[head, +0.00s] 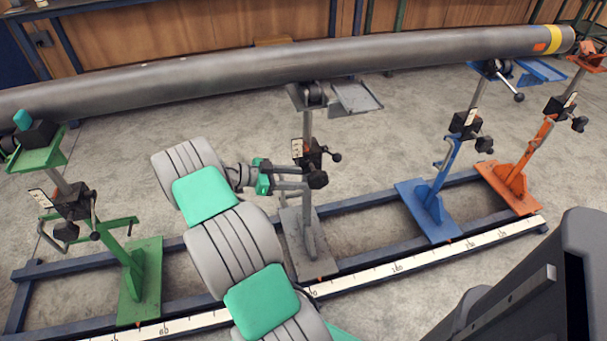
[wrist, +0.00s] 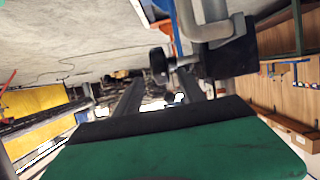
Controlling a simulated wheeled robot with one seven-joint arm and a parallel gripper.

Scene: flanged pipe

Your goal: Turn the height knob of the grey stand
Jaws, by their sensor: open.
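The grey stand (head: 310,247) is in the middle of the row, under the pipe. Its post carries a black block (head: 308,152) with a dark round knob (head: 318,180) low on it and a small ball-ended handle (head: 336,157) on its right. My gripper (head: 305,177) is open, reaching in from the left, with its fingertips close to the dark knob. In the wrist view, a black knob (wrist: 157,60) shows ahead of and between the two fingers (wrist: 160,85), beside a black block (wrist: 232,52). I cannot tell whether the fingers touch it.
A long grey pipe (head: 200,78) runs above the stands. A green stand (head: 142,280) is at the left; blue (head: 432,205) and orange (head: 515,180) stands are at the right. Blue rails (head: 365,275) and a white scale strip (head: 400,265) run along the floor.

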